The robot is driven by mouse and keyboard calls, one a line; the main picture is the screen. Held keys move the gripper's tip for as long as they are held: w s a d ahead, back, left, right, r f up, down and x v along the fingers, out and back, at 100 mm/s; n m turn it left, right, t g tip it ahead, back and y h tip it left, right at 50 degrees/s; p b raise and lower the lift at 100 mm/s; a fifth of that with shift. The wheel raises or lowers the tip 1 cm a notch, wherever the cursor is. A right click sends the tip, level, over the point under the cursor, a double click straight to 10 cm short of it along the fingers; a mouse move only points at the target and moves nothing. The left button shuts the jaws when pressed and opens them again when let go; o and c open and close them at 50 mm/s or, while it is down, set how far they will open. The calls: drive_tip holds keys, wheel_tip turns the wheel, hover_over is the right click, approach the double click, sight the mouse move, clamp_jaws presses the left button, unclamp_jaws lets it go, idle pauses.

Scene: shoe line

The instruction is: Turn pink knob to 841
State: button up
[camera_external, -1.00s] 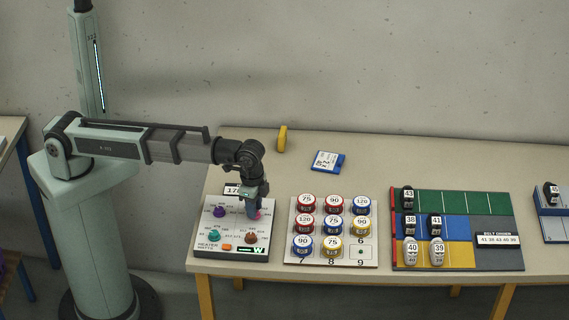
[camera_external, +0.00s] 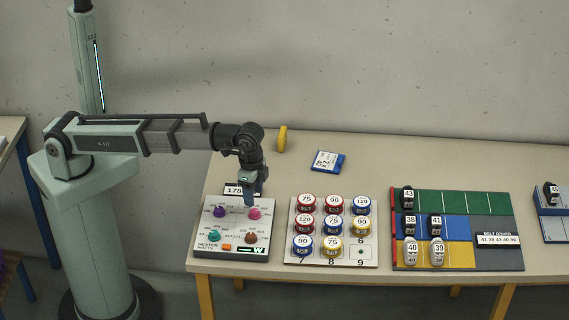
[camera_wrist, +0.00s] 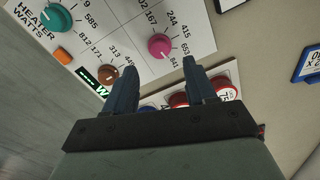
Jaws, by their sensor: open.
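The pink knob (camera_external: 255,214) is on the upper right of the white heater panel (camera_external: 207,236). My gripper (camera_external: 250,203) is raised just above the pink knob in the outside view. In the wrist view my gripper (camera_wrist: 160,72) has its two fingers wide apart with nothing between them, and the knob shows beyond them, clear of both.
The panel also has a purple knob (camera_external: 219,211), a teal knob (camera_external: 214,235), a brown knob (camera_external: 250,238) and an orange button (camera_external: 226,247). A board of numbered tins (camera_external: 290,255) stands to the right. A 178 sign (camera_external: 234,190) is behind the panel.

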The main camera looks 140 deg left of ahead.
wheel_tip(320, 180, up, 8)
drive_tip(key=shift+d, duration=0.15)
drive_tip(key=shift+w+f, duration=0.1)
idle(0.4)
